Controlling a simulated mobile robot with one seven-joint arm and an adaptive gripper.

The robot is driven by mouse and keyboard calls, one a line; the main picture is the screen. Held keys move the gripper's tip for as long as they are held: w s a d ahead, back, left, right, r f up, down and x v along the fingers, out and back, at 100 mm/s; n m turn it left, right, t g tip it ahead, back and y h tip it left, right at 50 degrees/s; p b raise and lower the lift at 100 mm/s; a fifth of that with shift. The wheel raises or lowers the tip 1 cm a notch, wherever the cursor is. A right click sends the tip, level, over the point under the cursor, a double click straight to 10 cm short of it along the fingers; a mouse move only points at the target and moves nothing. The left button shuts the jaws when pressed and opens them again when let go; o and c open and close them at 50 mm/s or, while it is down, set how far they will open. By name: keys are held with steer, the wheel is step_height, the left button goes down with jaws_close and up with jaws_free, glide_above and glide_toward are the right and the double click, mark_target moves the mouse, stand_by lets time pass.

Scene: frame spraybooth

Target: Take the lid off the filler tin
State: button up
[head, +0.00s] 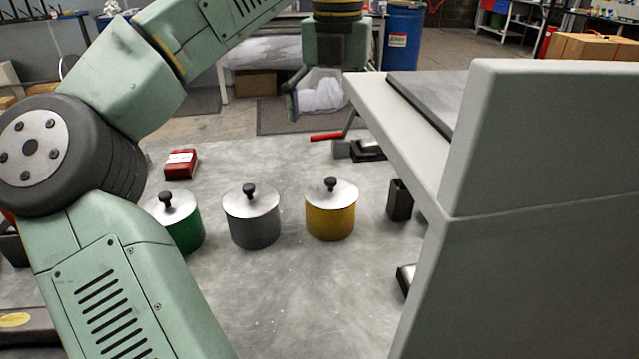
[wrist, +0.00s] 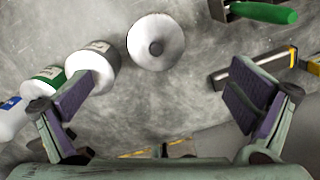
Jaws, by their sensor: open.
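Three lidded tins stand in a row on the grey surface in the head view: a green tin (head: 187,233), a grey tin (head: 252,230) and a yellow tin (head: 330,222). Each has a pale metal lid with a dark knob and is closed. No marking shows which one is the filler tin. My gripper (head: 320,112) is open and empty, behind and above the row. In the wrist view, my gripper (wrist: 165,98) has its fingers wide apart. A round pale lid (wrist: 155,42) with a dark knob lies beyond them; I cannot tell which tin it covers.
A red box (head: 180,164) sits behind the green tin. A red-handled clamp (head: 345,145) and black holder (head: 400,200) stand right of the tins, near a large grey panel (head: 540,200). The wrist view shows labelled containers (wrist: 48,77) at left and a green-handled tool (wrist: 265,12).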

glide_above(331, 180)
steer(key=f, duration=0.5)
steer(key=shift+w+d+f, duration=0.15)
steer(key=shift+w+d, duration=0.1)
steer(key=shift+w, duration=0.05)
steer(key=shift+s+a+f+p, duration=0.1)
steer(key=shift+f+p, duration=0.15)
steer(key=shift+f, duration=1.15)
steer(key=shift+s+a+f+p, duration=0.1)
steer(key=shift+f+p, duration=0.1)
steer(key=shift+f, duration=1.2)
steer(key=shift+c, duration=0.4)
steer(key=c, duration=1.9)
steer(key=shift+s+f, duration=0.1)
jaws_close()
